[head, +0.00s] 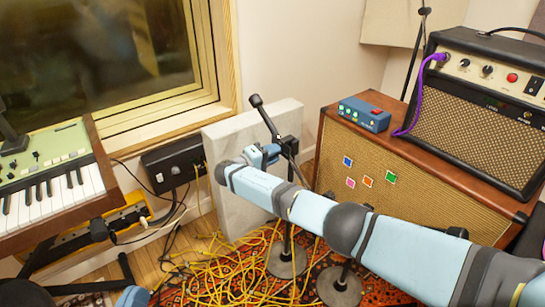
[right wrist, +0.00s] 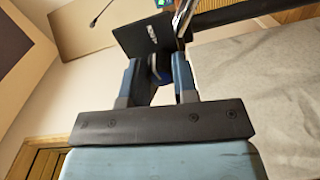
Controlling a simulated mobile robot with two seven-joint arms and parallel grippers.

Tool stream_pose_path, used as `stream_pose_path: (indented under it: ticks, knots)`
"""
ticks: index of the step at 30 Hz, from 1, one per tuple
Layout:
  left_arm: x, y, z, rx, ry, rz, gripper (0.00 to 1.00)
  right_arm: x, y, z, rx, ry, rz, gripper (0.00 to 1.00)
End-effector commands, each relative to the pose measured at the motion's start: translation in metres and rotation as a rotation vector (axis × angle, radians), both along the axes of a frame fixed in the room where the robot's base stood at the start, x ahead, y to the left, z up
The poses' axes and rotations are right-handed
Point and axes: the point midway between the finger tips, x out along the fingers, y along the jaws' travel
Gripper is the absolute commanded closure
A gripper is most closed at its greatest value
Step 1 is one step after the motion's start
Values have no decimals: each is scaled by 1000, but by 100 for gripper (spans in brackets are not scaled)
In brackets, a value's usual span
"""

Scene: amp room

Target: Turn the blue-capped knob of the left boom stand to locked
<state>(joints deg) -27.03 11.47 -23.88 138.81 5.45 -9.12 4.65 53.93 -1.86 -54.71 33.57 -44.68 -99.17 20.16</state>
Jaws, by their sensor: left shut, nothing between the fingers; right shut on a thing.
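The left boom stand has a dark boom with a microphone (head: 265,117) that rises up and left; its round grey base (head: 287,262) stands on the rug. My right gripper (head: 264,155) is at the boom's clutch, in front of the white-grey panel. In the right wrist view its two fingers (right wrist: 158,82) are shut on the blue-capped knob (right wrist: 158,72), which shows partly between them. The knob's locked or unlocked marking cannot be read. My left gripper (head: 133,297) shows only as a small blue piece at the bottom edge, well away from the stand, and is shut and empty.
A second round stand base (head: 340,288) is right of the first, partly under my right arm. Yellow cables (head: 210,275) tangle across the rug. A speaker cabinet (head: 345,205) with an amplifier (head: 480,105) is at right, a keyboard (head: 50,195) at left.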

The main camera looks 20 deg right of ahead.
Motion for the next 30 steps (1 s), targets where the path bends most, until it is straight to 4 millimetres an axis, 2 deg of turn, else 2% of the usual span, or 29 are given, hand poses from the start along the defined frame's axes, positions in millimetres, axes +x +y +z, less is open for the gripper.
stream_pose_path:
  ticks: [4, 12, 29, 30]
  knots:
    - [-1, -4, 6, -24, -33, -15, 100, 0, 0, -3, 31, -82, 0, 97]
    - [1, -5, -8, -1, 19, -21, 100, 0, 0, -2, 63, -173, 1, 97]
    - [3, -3, -13, 10, 34, -19, 100, 0, 1, -1, 73, -197, 1, 97]
    - [3, -3, -13, 10, 34, -19, 100, 0, 1, -1, 73, -197, 1, 64]
